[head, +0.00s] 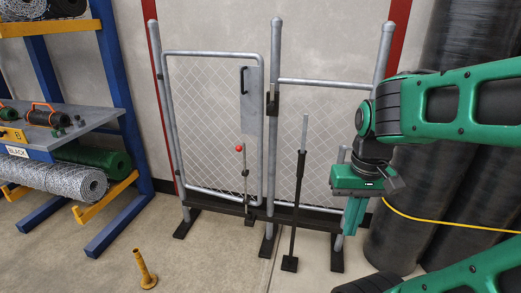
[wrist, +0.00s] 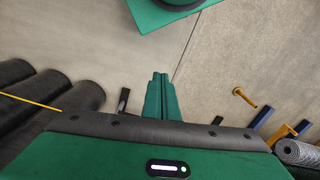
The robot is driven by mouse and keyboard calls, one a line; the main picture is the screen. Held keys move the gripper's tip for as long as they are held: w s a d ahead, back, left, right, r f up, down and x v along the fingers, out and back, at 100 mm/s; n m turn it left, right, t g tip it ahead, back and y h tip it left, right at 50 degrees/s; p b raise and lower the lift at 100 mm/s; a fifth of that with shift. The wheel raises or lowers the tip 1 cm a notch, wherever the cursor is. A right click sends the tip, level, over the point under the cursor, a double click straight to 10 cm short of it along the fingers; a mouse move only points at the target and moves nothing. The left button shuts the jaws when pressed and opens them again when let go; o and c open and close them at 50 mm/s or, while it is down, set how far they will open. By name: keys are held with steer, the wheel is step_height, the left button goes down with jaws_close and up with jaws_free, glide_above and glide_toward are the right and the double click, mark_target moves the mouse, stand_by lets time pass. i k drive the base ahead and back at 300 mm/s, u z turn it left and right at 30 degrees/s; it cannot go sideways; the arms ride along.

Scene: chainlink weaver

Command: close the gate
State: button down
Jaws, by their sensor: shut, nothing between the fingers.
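The gate (head: 213,54) is a grey tube frame with chain-link mesh, upright between a left post (head: 166,110) and a middle post (head: 276,60). A grey plate with a black handle (head: 243,80) sits near its upper right edge. A black latch (head: 272,100) is on the middle post. A narrow gap shows between the gate's right edge and that post; I cannot tell how far it stands ajar. A rod with a red knob (head: 239,148) stands at its lower right. My gripper (head: 352,217) is shut and empty, pointing down, right of the gate; its fingers also show in the wrist view (wrist: 160,95).
A black-and-grey upright bar (head: 297,195) stands on the floor between gate and gripper. Large dark rolls (head: 420,215) stand at right with a yellow cord. A blue rack (head: 120,90) with mesh rolls is at left. A yellow stand (head: 145,270) is on the front floor.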

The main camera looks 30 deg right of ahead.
mark_target(252, 79)
steer(key=z, duration=0.15)
steer(key=k, duration=0.2)
steer(key=u, duration=0.4)
steer(key=i, duration=1.5)
steer(key=z, duration=0.5)
